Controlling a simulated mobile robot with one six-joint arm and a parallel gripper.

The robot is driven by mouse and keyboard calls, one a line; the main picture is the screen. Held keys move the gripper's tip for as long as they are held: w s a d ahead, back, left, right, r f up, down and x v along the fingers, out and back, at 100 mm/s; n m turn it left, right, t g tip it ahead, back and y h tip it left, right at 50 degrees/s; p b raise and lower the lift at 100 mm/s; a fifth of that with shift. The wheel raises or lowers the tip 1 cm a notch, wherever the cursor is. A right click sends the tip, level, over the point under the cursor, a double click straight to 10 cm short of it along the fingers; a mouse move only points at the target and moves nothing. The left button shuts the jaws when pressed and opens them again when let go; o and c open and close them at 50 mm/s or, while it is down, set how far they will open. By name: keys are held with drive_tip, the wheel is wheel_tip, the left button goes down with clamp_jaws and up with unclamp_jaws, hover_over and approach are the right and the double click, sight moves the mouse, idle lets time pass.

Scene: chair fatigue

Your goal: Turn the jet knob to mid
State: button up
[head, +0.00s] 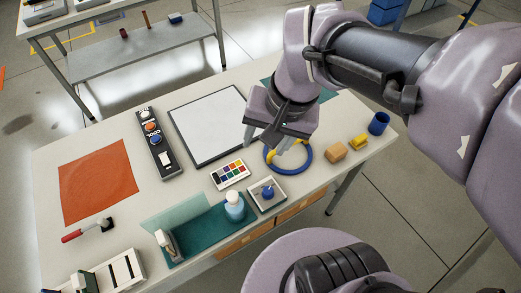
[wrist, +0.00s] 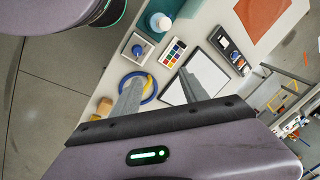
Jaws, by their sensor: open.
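A blue knob (head: 268,191) stands on a small white square base near the table's front edge, right of a white-capped bottle. It also shows in the wrist view (wrist: 138,49). A dark control strip (head: 158,145) marked "COOL" lies left of the white board, with a white, an orange and a blue round control and a white rocker. It also shows in the wrist view (wrist: 230,48). I cannot read which knob is the jet knob. My gripper (head: 285,140) is open and empty above the blue ring, apart from both; its fingers show in the wrist view (wrist: 160,90).
A white board (head: 210,122), a colour palette (head: 230,174), a blue ring (head: 307,165) and a bottle (head: 235,206) on a teal mat surround the knob base. A wooden block (head: 335,151), a yellow block (head: 359,142) and a blue cup (head: 378,123) stand right. An orange cloth (head: 97,180) lies left.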

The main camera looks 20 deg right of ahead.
drive_tip(key=w+d+f+m+g+p, duration=0.2)
drive_tip(key=w+d+f+g+p, duration=0.15)
drive_tip(key=w, duration=0.25)
drive_tip(key=g+y, duration=0.1)
drive_tip(key=g, duration=0.2)
approach(268, 190)
drive_tip(key=shift+t, duration=0.25)
drive_tip(key=b+x, duration=0.2)
drive_tip(key=x, duration=0.1)
drive_tip(key=b+x, duration=0.1)
drive_tip(key=x, duration=0.1)
drive_tip(key=b+x, duration=0.2)
drive_tip(key=x, duration=0.1)
drive_tip(key=shift+s+f+b, duration=0.2)
drive_tip(key=shift+s+b, duration=0.15)
drive_tip(key=shift+s, duration=0.05)
clamp_jaws()
